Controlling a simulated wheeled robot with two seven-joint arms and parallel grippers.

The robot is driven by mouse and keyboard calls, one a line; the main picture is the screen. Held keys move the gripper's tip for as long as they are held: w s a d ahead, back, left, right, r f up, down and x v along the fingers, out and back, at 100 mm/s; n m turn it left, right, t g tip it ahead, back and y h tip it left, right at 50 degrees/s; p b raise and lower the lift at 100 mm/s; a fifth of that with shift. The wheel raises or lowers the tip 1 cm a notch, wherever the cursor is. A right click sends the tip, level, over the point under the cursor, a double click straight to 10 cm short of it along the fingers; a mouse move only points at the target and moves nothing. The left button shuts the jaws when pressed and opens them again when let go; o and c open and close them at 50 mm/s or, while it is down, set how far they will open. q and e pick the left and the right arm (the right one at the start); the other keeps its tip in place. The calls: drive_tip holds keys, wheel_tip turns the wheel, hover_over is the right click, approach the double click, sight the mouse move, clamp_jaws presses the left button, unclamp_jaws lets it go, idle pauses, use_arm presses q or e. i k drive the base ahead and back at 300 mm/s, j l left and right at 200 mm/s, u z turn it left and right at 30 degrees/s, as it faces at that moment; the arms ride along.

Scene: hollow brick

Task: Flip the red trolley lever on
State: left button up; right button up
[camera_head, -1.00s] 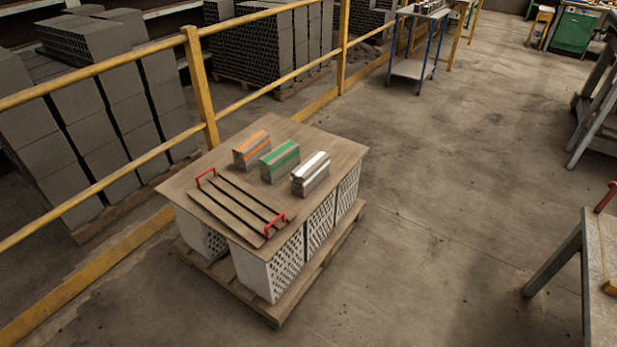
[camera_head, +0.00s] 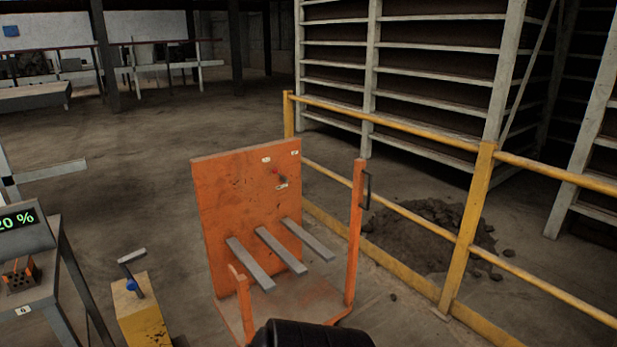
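The orange trolley (camera_head: 225,225) stands upright in the middle of the head view, with a tall back panel, grey prongs (camera_head: 280,250) sticking out and a post with a dark handle on the right. A small red lever (camera_head: 276,171) is on the upper right of the panel, between small white labels. It is too small to tell its exact setting. Neither of my grippers is in view. A black rounded part at the bottom edge in front of the trolley looks like part of me, but I cannot tell which.
A yellow box (camera_head: 142,322) with a blue-jointed handle stands left of the trolley. A bench with a display (camera_head: 18,226) reading "20 %" is at the far left. A yellow railing (camera_head: 466,240) runs along the right, with a dirt heap (camera_head: 430,235) behind it. Open floor lies behind the trolley.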

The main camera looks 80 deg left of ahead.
sight(275, 171)
drive_tip(key=u, duration=2.95)
